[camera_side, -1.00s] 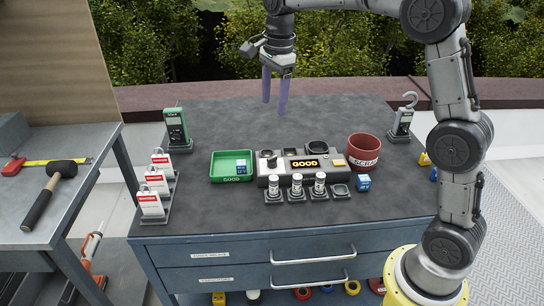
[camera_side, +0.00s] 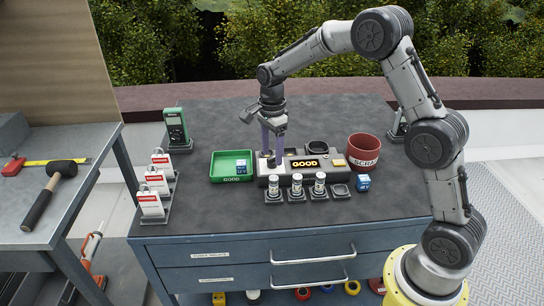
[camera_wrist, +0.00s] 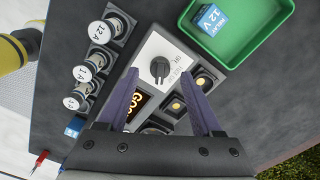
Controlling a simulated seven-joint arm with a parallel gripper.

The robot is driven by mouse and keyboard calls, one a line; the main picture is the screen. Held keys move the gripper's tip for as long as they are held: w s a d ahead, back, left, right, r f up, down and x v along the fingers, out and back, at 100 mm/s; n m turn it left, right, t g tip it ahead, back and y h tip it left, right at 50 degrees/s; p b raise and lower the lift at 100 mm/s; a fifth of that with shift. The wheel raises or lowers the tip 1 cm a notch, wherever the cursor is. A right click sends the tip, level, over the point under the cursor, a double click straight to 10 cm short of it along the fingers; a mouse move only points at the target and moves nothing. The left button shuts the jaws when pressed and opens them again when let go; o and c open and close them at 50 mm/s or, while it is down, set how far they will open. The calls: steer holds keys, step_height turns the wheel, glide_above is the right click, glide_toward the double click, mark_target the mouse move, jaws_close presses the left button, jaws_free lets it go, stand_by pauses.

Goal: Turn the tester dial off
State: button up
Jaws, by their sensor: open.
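The tester (camera_side: 330,178) is a grey box on the bench top with a lit display (camera_side: 305,163) reading GOOD. Its dial (camera_wrist: 160,68) is a dark round knob with a pointer on a white plate; the plate's lettering is too small to read surely. My gripper (camera_side: 272,156) is open and points down over the tester's left end, where the dial sits. In the wrist view, its two purple fingertips (camera_wrist: 160,74) stand on either side of the dial with gaps showing. The fingers partly hide the dial in the side view, and I cannot tell their exact height.
A green GOOD tray (camera_side: 217,173) holding a blue relay (camera_side: 241,163) is left of the tester. A red SCRAP bin (camera_side: 364,147) stands right. Three cylindrical fuses (camera_side: 297,184) stand in front, with a blue block (camera_side: 363,183) to their right. Padlocks (camera_side: 151,203) and a green meter (camera_side: 176,125) are left.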

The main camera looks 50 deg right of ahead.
steer(key=shift+f, duration=1.05)
jaws_close()
